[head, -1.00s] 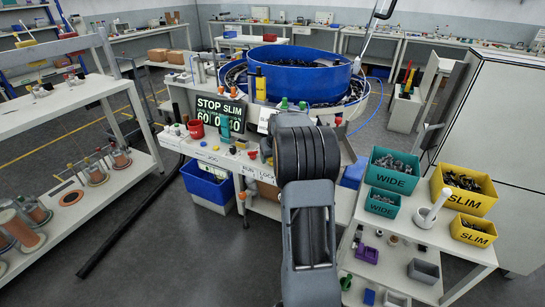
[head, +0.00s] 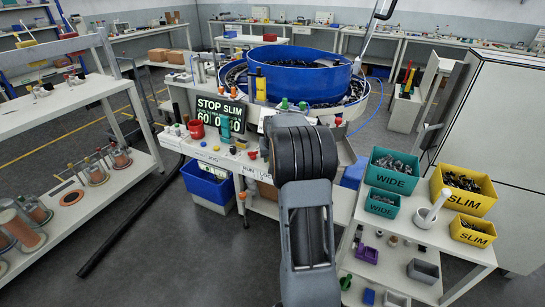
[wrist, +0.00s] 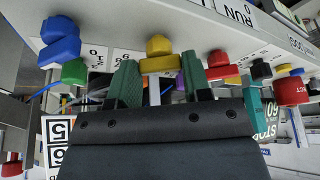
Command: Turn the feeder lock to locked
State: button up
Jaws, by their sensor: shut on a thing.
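In the wrist view my gripper (wrist: 160,72) has its two green fingers on either side of a yellow knob (wrist: 160,46) and is shut on it. The knob has a wide lower part and a pale stem between the fingers. A label (wrist: 236,12) reading RUN, with more letters cut off, is on the panel above and to the right. The same label (head: 251,168) shows partly in the head view on the bench front, cut off by my arm. In the head view my arm hides the gripper and the yellow knob. Which setting the lock points to cannot be read.
A red knob (wrist: 219,62) stands close right of the fingers; blue (wrist: 60,40) and green (wrist: 74,71) knobs are to the left. A screen (head: 219,115) reads STOP SLIM. The blue bowl (head: 300,78) stands behind my arm. A shelf of WIDE and SLIM bins (head: 392,174) is at right.

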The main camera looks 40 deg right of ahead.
jog(key=m, duration=0.1)
jog(key=m+h+b, duration=0.1)
jog(key=m, duration=0.1)
jog(key=shift+w+a+f+m+g, duration=0.1)
jog(key=shift+a+m+g, duration=0.05)
jog(key=shift+m+g, duration=0.2)
jog(key=m+g, duration=0.1)
jog(key=m, duration=0.1)
jog(key=m+h+b, duration=0.1)
jog(key=m, duration=0.1)
jog(key=shift+w+m+g+b, duration=0.15)
jog(key=shift+m+g+b, duration=0.1)
jog(key=shift+g+b, duration=0.1)
jog(key=m, duration=0.2)
jog(key=m+g, duration=0.1)
jog(key=m, duration=0.1)
jog(key=shift+w+g, duration=0.1)
jog(key=shift+g, duration=0.2)
jog(key=shift+w+m+g+p, duration=0.1)
jog(key=shift+m+g+p, duration=0.4)
jog(key=shift+m, duration=1.2)
jog(key=o, duration=0.9)
jog(key=v, duration=0.7)
jog(key=p+v, duration=0.1)
jog(key=v, duration=0.6)
jog(key=shift+w, duration=0.2)
